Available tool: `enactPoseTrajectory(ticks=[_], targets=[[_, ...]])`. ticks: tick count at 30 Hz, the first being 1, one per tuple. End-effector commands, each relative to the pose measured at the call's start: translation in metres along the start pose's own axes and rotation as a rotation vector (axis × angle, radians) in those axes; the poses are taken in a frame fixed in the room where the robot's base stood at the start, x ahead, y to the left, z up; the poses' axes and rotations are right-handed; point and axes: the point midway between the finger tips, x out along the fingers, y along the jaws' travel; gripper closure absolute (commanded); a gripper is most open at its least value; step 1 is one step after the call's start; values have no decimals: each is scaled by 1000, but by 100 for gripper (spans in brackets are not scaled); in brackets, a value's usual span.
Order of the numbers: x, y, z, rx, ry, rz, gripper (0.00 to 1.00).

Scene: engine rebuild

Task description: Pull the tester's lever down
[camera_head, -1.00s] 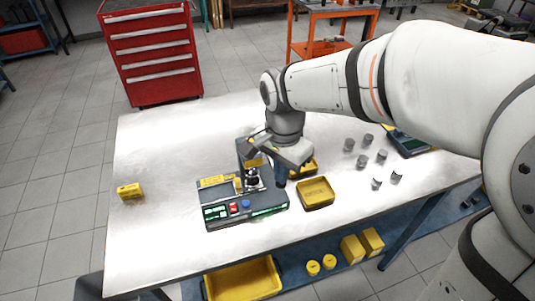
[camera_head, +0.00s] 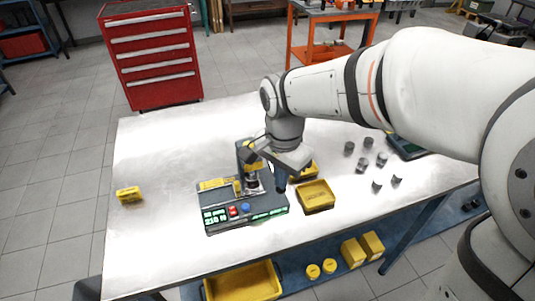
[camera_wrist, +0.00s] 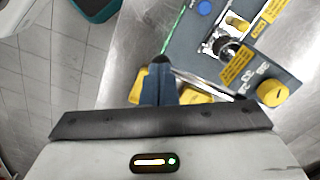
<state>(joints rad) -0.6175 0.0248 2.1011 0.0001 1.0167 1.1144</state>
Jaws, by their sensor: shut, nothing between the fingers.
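The tester (camera_head: 262,213) is a dark grey box with a blue column on the work table. Its front has a green-lit display (camera_head: 215,216), a red button and a blue button (camera_head: 246,208). A small round part sits in its middle, under the column's head. My gripper (camera_head: 280,187) points down at the tester's right side, fingers together and empty. In the wrist view the closed blue fingertips (camera_wrist: 160,72) are beside the tester's edge, close to a pale metal bar (camera_wrist: 205,84). I cannot tell whether that bar is the lever or whether the fingers touch it. A yellow knob (camera_wrist: 272,93) shows on the tester there.
A yellow tray (camera_head: 316,196) stands just right of the tester, with another yellow bin behind it. Several grey cylinders (camera_head: 366,160) stand further right. A yellow box (camera_head: 129,194) is at the left. The table's left half is mostly clear.

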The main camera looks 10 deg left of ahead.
Motion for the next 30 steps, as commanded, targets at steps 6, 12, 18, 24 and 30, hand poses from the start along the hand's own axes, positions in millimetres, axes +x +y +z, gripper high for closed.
enactPoseTrajectory(ticks=[6, 12, 18, 24, 30], targets=[[-20, -1, -1, 0, 1, -1, 100], [-37, -2, -1, 0, 1, -1, 100], [-53, -3, -2, 0, 0, -1, 100], [-68, -4, -2, 0, 1, -1, 100], [-85, -5, -3, 0, 1, -2, 100]])
